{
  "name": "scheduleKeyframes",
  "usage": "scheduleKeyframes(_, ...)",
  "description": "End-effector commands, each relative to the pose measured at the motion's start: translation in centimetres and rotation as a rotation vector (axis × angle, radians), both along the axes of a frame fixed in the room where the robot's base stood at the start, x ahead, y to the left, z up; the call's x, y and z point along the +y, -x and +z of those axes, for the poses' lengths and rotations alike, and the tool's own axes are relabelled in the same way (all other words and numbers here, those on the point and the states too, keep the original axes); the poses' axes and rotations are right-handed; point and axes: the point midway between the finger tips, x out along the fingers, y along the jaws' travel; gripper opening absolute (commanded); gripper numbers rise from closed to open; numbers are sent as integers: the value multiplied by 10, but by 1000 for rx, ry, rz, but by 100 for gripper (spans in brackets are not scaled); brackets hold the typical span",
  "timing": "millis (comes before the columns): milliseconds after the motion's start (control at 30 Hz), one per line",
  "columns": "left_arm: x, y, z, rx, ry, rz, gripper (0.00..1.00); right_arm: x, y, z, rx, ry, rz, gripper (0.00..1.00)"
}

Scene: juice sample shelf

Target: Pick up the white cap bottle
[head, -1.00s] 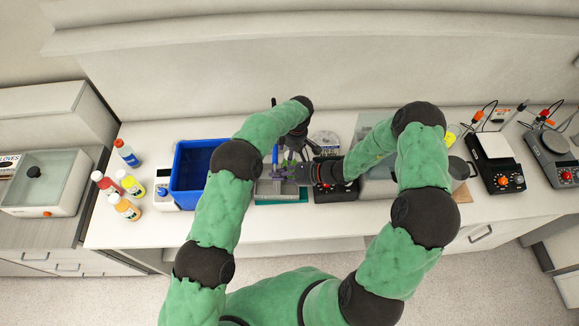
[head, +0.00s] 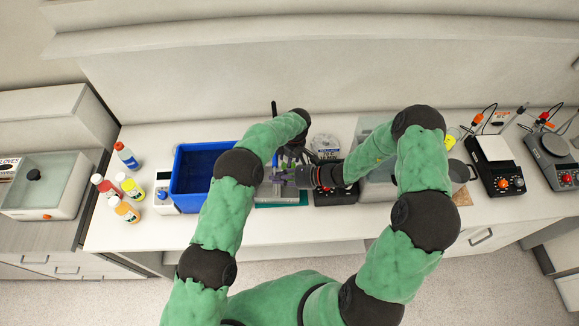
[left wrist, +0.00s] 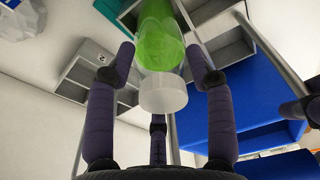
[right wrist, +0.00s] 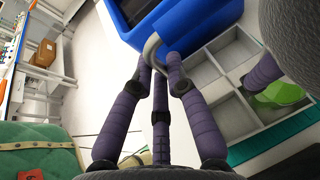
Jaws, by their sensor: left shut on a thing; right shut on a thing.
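The white cap bottle (left wrist: 160,45), with green contents and a white cap (left wrist: 163,95), is between the fingers of my left gripper (left wrist: 160,62), which is shut on it. In the right wrist view the green bottle (right wrist: 280,93) shows partly at the right, beside a left finger. My right gripper (right wrist: 160,62) is shut on the grey handle (right wrist: 152,44) of a grey compartment rack (right wrist: 228,95). In the head view my right gripper (head: 287,178) is at the rack, with my left gripper (head: 292,155) just behind it; the bottle is hidden there.
A blue bin (head: 188,190) stands left of the rack. Several coloured bottles (head: 127,156) stand at the counter's left. A teal mat (head: 293,205) shows under the rack. A black-based device (head: 336,195) and hotplates (head: 495,170) are to the right.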

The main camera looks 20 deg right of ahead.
Motion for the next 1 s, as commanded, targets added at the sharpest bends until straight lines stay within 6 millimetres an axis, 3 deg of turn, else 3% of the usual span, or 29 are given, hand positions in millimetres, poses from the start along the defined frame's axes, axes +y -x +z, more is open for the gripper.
scheduleKeyframes(167, 1, 0, 6, 1, -2, 0, 0, -1, -1, 1, -3, 2, -2, 0)
scheduleKeyframes(367, 0, -1, 40, -2, 1, 1, 0, -1, -1, 1, -3, 2, -2, 0)
scheduleKeyframes(1000, 0, 0, 221, -2, 2, 0, 0, 0, 0, 0, -1, 0, 0, 0)
